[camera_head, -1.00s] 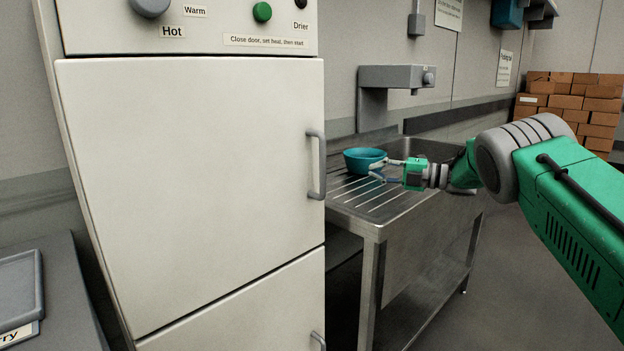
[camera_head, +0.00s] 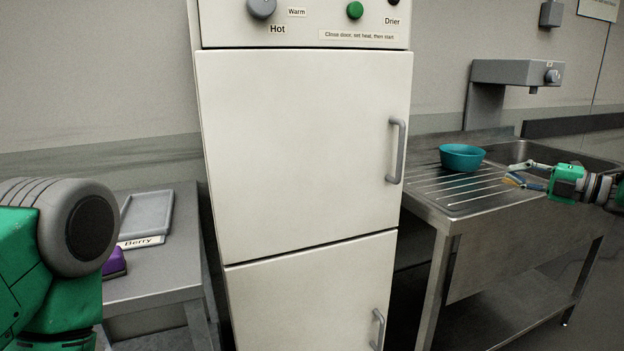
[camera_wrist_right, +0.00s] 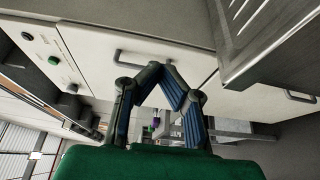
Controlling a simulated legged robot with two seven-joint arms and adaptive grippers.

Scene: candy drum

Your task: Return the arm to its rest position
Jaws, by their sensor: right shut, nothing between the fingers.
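My right gripper (camera_head: 530,177) reaches in from the right in the head view, in front of the sink unit. Its fingertips meet and hold nothing; they show close up in the right wrist view (camera_wrist_right: 168,76). A small orange patch (camera_head: 514,179) shows by the fingertips in the head view; I cannot tell what it is. A thick green and grey part of my left arm (camera_head: 55,250) fills the left edge. My left gripper is out of the picture.
A white drier (camera_head: 300,150) stands in the middle with both doors shut. A teal bowl (camera_head: 462,157) sits on the steel draining board (camera_head: 455,198) at the right. A grey tray (camera_head: 147,214) and a purple item (camera_head: 115,263) are on the left table (camera_head: 160,285).

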